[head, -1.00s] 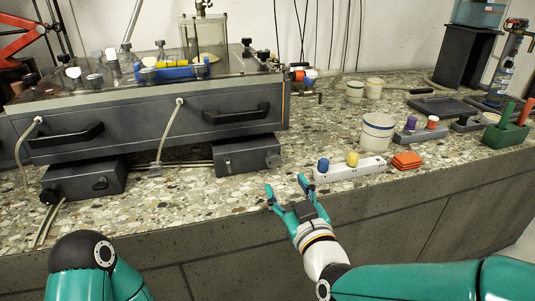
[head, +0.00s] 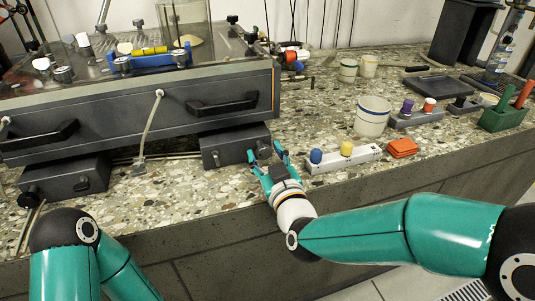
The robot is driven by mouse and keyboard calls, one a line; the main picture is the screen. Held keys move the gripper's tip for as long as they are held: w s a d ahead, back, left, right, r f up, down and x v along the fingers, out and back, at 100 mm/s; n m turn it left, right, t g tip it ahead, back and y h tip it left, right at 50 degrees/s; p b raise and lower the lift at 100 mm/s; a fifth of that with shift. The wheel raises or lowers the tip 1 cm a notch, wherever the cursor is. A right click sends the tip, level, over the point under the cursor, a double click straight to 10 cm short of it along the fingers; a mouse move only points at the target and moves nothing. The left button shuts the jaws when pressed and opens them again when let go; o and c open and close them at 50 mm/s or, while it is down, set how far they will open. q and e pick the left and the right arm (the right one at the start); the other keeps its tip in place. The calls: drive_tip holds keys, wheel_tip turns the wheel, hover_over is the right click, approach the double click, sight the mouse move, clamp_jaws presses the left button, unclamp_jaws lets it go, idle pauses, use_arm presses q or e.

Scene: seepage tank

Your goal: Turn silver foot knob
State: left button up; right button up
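The dark seepage tank (head: 120,110) stands on two box-shaped feet on the stone-speckled worktop. The right foot (head: 225,148) has a small greyish knob (head: 263,148) on its right end; the left foot (head: 70,183) has a dark knob (head: 27,198) on its left end. My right gripper (head: 266,156) is open, with its teal fingertips pointing up at the right foot's knob, one to each side of it in the picture. I cannot tell whether they touch it. My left gripper is out of view; only my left arm shows at the lower left.
Close to the right of my gripper lies a white block (head: 342,158) with a blue and a yellow knob. Beyond are orange pads (head: 402,148), a white tub (head: 372,117) and a green holder (head: 505,117). The worktop's front edge runs below my gripper.

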drive_tip(key=c, duration=0.8)
drive_tip(key=shift+d, duration=0.1)
drive_tip(key=shift+n, duration=0.3)
drive_tip(key=shift+n+b, duration=0.35)
drive_tip(key=shift+n, duration=0.65)
drive_tip(key=n, duration=0.3)
drive_tip(key=shift+n, duration=0.3)
drive_tip(key=n, duration=0.3)
drive_tip(key=shift+a+n, duration=0.2)
drive_tip(key=shift+n, duration=1.8)
